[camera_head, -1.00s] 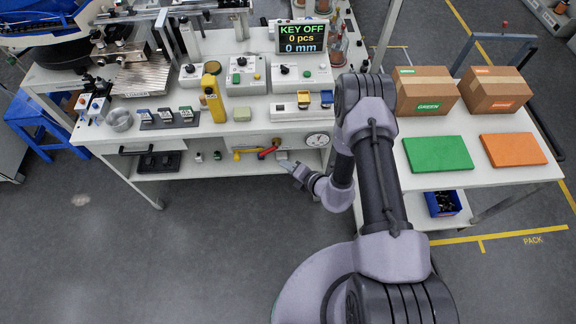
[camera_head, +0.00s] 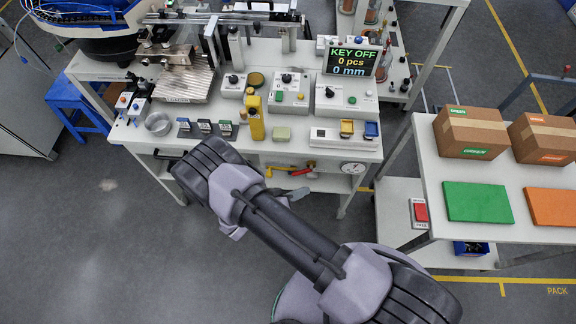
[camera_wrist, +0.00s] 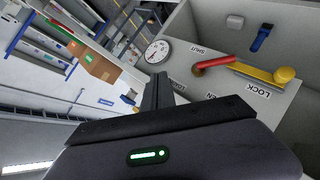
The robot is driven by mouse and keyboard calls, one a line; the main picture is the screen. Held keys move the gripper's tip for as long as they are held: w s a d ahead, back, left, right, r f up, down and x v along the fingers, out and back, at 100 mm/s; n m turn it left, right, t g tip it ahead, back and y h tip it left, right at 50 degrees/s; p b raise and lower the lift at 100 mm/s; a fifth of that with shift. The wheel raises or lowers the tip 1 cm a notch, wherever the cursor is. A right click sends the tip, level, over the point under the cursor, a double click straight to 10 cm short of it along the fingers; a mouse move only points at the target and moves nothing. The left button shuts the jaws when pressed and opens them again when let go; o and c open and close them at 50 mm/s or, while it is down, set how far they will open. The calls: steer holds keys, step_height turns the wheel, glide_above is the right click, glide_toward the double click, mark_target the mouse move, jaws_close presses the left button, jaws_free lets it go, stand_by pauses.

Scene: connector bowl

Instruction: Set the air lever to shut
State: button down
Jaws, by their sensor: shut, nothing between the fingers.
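In the head view the red handle (camera_head: 302,171) sits under the bench top at the front. My gripper (camera_wrist: 160,78) is shut and empty, left of the handle's end and apart from it in the picture. It also shows in the head view (camera_head: 301,192), just below the handle; its fingers are small there.
A round gauge (camera_head: 352,168) is right of the lever, under the bench top (camera_head: 300,147). A LOCK label (camera_wrist: 257,91) and a blue part (camera_wrist: 262,37) are near the lever. A side table with boxes stands right. Open floor (camera_head: 110,240) lies front left.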

steer(key=w+a+f+n+t+y, duration=0.3)
steer(key=a+f+n+y, duration=0.15)
steer(key=a, duration=0.45)
steer(key=b, duration=0.2)
glide_above(292, 175)
steer(key=s+a, duration=0.2)
step_height(292, 175, down, 4)
steer(key=d+f+b, duration=0.1)
steer(key=d+f, duration=0.1)
steer(key=shift+d+f+m+y, duration=0.1)
steer(key=shift+f+m+y, duration=0.15)
steer(key=shift+f+m, duration=0.1)
